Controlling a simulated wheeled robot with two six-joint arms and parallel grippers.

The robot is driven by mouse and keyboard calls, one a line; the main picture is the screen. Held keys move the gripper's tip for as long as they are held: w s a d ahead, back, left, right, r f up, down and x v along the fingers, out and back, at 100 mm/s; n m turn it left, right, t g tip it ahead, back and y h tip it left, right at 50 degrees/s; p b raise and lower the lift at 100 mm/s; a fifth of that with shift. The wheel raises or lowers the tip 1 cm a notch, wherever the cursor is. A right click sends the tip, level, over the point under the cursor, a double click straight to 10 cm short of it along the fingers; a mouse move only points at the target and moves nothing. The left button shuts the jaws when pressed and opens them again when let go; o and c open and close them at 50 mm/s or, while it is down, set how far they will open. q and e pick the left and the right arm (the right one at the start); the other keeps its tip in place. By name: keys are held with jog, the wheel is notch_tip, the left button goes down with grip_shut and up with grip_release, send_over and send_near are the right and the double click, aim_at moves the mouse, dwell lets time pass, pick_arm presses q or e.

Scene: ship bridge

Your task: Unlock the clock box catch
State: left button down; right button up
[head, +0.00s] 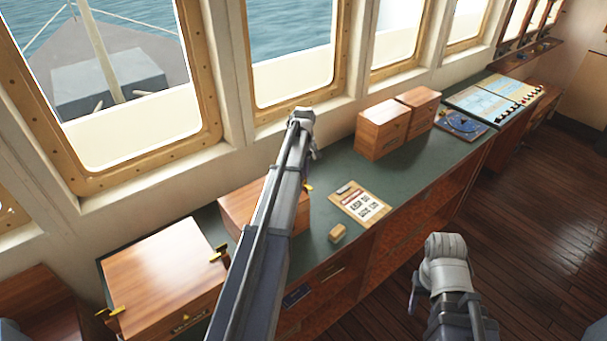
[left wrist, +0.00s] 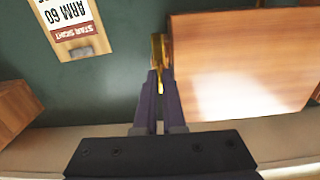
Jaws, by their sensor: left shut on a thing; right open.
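A wooden box (head: 236,206), apparently the clock box, stands on the green desk top, partly hidden behind my left arm. A brass catch (head: 308,187) sticks out at its right side. In the left wrist view the box (left wrist: 240,65) fills the right, with the brass catch (left wrist: 157,47) along its edge. My left gripper (left wrist: 158,78) is shut on this catch, its fingers close beside the box wall. In the head view my left gripper (head: 314,155) is small and partly hidden by its arm. My right gripper (head: 414,298) is open and empty, over the floor in front of the desk.
A larger box (head: 160,262) with brass catches stands at front left. Two wooden boxes (head: 381,130) (head: 419,108) stand farther right. A clipboard (head: 360,204) and a small wooden block (head: 337,233) lie on the desk. Windows line the back.

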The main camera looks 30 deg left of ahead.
dwell(0.4)
pick_arm(q)
jog(key=c, duration=1)
grip_release()
notch_tip(320, 180, up, 8)
jog(key=p, duration=0.8)
jog(key=shift+f, duration=0.1)
